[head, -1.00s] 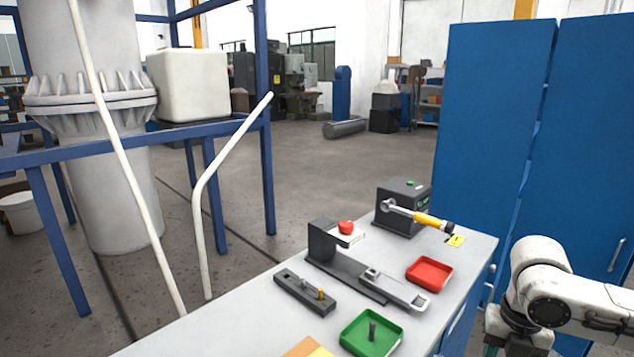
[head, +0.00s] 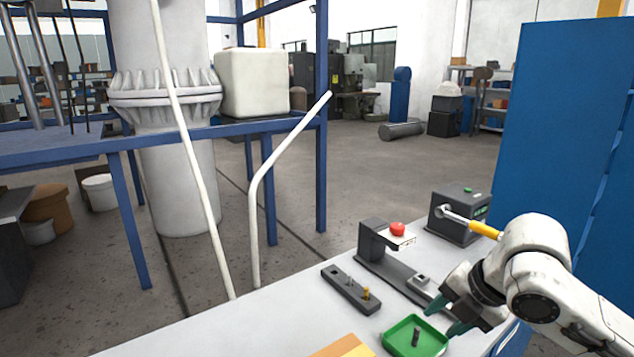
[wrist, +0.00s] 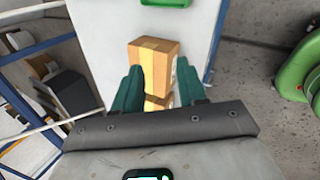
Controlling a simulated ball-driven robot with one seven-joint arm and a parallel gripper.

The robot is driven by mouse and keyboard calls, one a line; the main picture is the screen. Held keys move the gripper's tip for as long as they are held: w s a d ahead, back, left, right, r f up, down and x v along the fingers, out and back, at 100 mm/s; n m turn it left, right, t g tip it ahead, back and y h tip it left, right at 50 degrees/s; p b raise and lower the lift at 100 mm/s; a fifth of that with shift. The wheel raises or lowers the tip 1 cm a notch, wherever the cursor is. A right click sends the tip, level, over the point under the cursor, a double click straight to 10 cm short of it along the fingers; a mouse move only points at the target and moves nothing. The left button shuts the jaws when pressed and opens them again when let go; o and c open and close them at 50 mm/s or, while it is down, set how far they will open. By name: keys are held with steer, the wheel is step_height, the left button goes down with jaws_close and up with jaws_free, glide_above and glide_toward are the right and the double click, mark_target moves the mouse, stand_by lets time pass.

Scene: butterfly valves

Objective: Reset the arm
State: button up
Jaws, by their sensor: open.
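My arm (head: 535,270) reaches in from the right of the head view. My gripper (head: 452,314) has dark teal fingers and hangs over the right part of the bench, beside the green tray. In the wrist view my gripper (wrist: 158,75) is open with nothing held between its fingers. A cardboard box (wrist: 155,58) shows beyond and between the fingers, apparently below them. An orange-tan box top (head: 343,347) shows at the bottom edge of the head view.
The bench (head: 225,330) holds a green tray (head: 400,345) with a dark peg, a dark block with pins (head: 350,288), a fixture with a red button (head: 397,229) and a dark device with a yellow-handled tool (head: 460,212). White pipes (head: 255,225) stand behind. A blue cabinet (head: 560,120) stands at right.

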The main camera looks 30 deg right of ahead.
steer(key=w+a+r+m+t+y, duration=0.1)
steer(key=w+a+r+m+t, duration=0.1)
steer(key=w+a+m, duration=0.3)
steer(key=w+a+r+t+y, duration=0.1)
steer(key=w+a+r, duration=0.1)
steer(key=w+a, duration=0.3)
steer(key=s+a+f+m+y, duration=0.1)
steer(key=s+a+f+m, duration=0.2)
steer(key=a+f+m, duration=0.5)
steer(key=s+a+f+m+g+h, duration=0.1)
steer(key=s+f+m+g, duration=0.15)
steer(key=s+f, duration=0.5)
steer(key=s+a+f+m+g, duration=0.2)
steer(key=s+f+m, duration=0.1)
steer(key=s+f, duration=0.4)
steer(key=s+d+f+m+g+h, duration=0.1)
steer(key=s+d+f, duration=0.1)
steer(key=s+f, duration=0.2)
steer(key=s+d+f+m+g+h, duration=0.1)
steer(key=s+d+f+m+g, duration=0.1)
steer(key=s, duration=0.6)
steer(key=shift+d+f+h, duration=0.4)
steer(key=shift+d+f, duration=0.2)
steer(key=shift+f, duration=0.25)
steer(key=shift+s, duration=0.1)
